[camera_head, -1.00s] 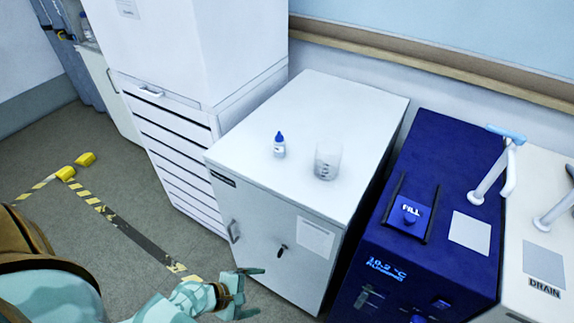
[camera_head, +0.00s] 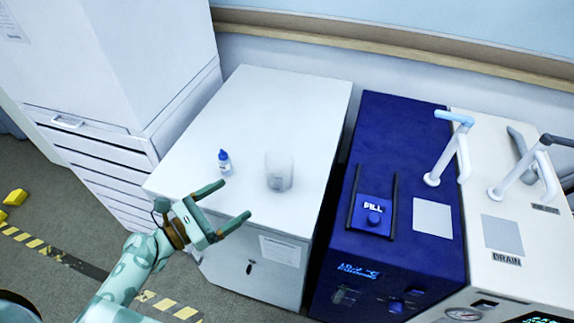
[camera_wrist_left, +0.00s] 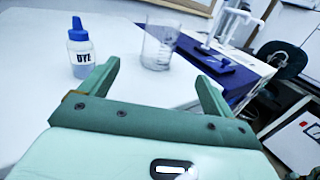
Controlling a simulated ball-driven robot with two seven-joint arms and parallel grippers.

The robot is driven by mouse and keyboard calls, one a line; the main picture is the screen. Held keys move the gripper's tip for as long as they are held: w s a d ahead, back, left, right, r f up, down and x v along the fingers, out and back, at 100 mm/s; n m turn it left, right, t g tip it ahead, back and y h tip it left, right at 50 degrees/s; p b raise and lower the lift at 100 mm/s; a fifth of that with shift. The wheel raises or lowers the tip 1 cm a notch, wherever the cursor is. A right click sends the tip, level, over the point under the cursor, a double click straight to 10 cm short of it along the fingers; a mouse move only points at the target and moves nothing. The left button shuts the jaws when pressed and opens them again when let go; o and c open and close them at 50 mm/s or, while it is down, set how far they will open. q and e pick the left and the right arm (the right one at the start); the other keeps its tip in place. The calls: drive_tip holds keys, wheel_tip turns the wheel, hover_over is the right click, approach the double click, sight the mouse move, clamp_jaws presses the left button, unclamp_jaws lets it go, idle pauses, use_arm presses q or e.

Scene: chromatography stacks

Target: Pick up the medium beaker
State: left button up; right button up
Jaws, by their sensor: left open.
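The medium beaker (camera_head: 279,172) is a clear glass vessel standing upright on top of the white cabinet (camera_head: 265,110). It also shows in the left wrist view (camera_wrist_left: 160,47), beyond and between the fingers. My left gripper (camera_head: 237,203) is green, open and empty. It is at the cabinet's front edge, in front of the beaker and apart from it. In the left wrist view the open fingers (camera_wrist_left: 158,82) point toward the beaker. My right gripper is not in view.
A small dye bottle (camera_head: 224,162) with a blue cap stands left of the beaker; its label reads DYE in the left wrist view (camera_wrist_left: 81,50). A blue machine (camera_head: 405,190) marked FILL stands right of the cabinet. The cabinet top behind the beaker is clear.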

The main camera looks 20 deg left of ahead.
sight(268, 176)
use_arm(q)
drive_tip(key=x, duration=1)
drive_tip(key=shift+p, duration=0.3)
drive_tip(key=x, duration=0.5)
drive_tip(key=shift+w+d+f, duration=0.15)
drive_tip(key=shift+w+f, duration=0.15)
drive_tip(key=shift+f, duration=0.05)
drive_tip(key=shift+s, duration=0.1)
drive_tip(key=c, duration=1.1)
